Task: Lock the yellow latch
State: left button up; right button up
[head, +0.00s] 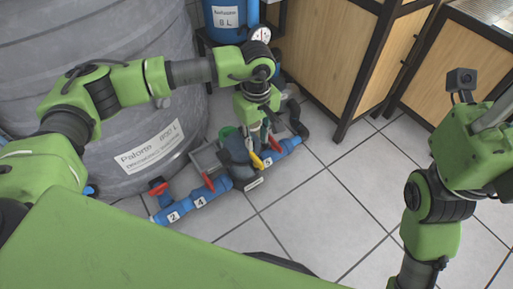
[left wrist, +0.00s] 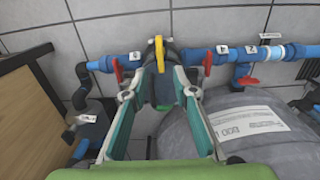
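The yellow latch (head: 257,161) sits on the blue pipe assembly near the floor, beside the label 5. In the left wrist view the yellow latch (left wrist: 159,50) stands upright across the pipe, just beyond my fingertips. My left gripper (head: 262,145) points down at the latch from above. In the left wrist view my left gripper (left wrist: 160,74) has its two fingers apart, one on each side of the latch's line, with a dark body of the assembly showing between them. I cannot tell whether a finger touches the latch. My right arm is at the right edge; its fingers do not show.
Red valve handles (head: 208,181) stand along the blue pipe (head: 222,184), close to the latch. A large grey tank (head: 120,130) stands at the left. A wooden cabinet (head: 335,50) is at the back right. The tiled floor (head: 320,210) in front is clear.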

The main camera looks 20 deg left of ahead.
pick_arm(q)
jog(key=shift+r, duration=1.35)
